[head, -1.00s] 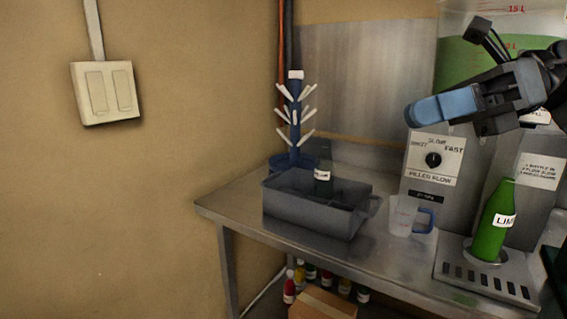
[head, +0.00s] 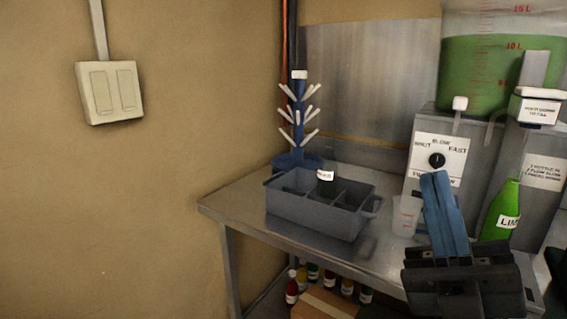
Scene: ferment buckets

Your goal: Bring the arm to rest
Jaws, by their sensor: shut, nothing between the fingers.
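My gripper (head: 434,180) shows at the lower right of the head view. Its blue fingers are pressed together and point up, with nothing between them. It is in front of the filler machine and the measuring jug (head: 404,222), and hides part of both. A green bottle (head: 500,212) with a white label stands just right of the fingers; its lower part is hidden behind my gripper. I see no contact between my gripper and the bottle.
A grey divided crate (head: 310,215) holding a dark bottle (head: 326,184) stands on the steel table (head: 235,200). A blue drying rack (head: 298,125) is behind it. The filler (head: 437,140) with a green tank (head: 480,65) stands at the right. Several bottles are under the table.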

